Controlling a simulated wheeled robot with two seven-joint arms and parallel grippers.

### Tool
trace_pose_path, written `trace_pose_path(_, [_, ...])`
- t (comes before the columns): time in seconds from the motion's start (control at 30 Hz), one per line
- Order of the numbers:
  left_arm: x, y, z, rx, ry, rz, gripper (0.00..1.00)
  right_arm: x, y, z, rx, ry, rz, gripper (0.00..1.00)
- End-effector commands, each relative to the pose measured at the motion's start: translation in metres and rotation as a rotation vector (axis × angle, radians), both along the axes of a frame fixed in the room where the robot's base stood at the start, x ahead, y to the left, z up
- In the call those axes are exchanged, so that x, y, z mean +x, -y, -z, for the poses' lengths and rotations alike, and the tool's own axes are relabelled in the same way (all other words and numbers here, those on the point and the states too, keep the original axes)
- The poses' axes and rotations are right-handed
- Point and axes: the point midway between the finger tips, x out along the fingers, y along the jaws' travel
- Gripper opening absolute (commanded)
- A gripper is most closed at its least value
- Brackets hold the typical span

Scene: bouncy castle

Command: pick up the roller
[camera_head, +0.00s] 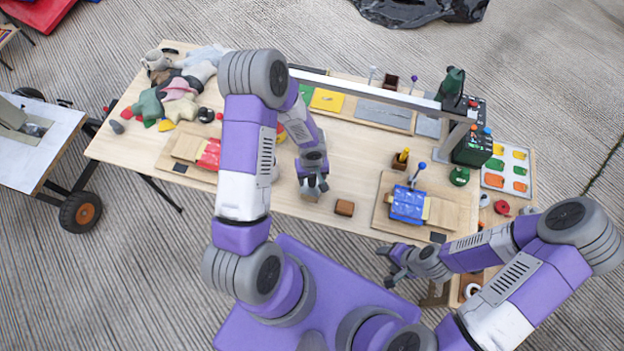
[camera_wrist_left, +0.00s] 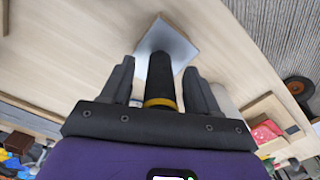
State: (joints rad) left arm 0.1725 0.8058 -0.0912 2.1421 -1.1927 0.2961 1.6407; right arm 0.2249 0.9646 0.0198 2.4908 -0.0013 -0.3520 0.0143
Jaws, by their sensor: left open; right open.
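My left gripper (camera_head: 315,186) is over the table's front middle, open. In the left wrist view its fingers (camera_wrist_left: 158,74) stand on both sides of a tool with a dark handle (camera_wrist_left: 159,80), a yellow ring and a pale, flat-looking end (camera_wrist_left: 168,42). I see a gap on each side of the handle. I take this tool to be the roller, but its shape does not settle it. In the head view my gripper mostly hides it; a grey part (camera_head: 308,195) shows below. My right gripper (camera_head: 391,265) is open and empty off the table's front edge.
On the wooden table (camera_head: 345,170), a small brown block (camera_head: 344,208) lies right of my left gripper. Boards with a red piece (camera_head: 209,154) and a blue piece (camera_head: 407,204) lie either side. A metal bar (camera_head: 365,86) crosses the back.

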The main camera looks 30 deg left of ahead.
Motion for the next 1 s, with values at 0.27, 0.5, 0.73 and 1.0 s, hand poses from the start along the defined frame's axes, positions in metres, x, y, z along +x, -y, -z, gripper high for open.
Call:
trace_pose_path(0.27, [0.000, 0.000, 0.000, -0.001, 0.001, 0.000, 0.45, 0.000, 0.000, 0.000, 0.000, 0.000, 0.000, 0.60])
trace_pose_path(0.5, [0.000, 0.000, -0.001, -0.001, 0.001, 0.000, 0.08, 0.000, 0.000, 0.000, 0.000, 0.000, 0.000, 0.60])
trace_pose_path(0.73, [0.000, 0.000, -0.001, -0.001, 0.001, 0.001, 0.00, 0.000, 0.000, 0.000, 0.000, 0.000, 0.000, 0.60])
trace_pose_path(1.0, [0.001, 0.000, -0.032, -0.001, 0.005, -0.001, 0.00, 0.000, 0.000, -0.008, 0.000, 0.000, 0.000, 0.60])
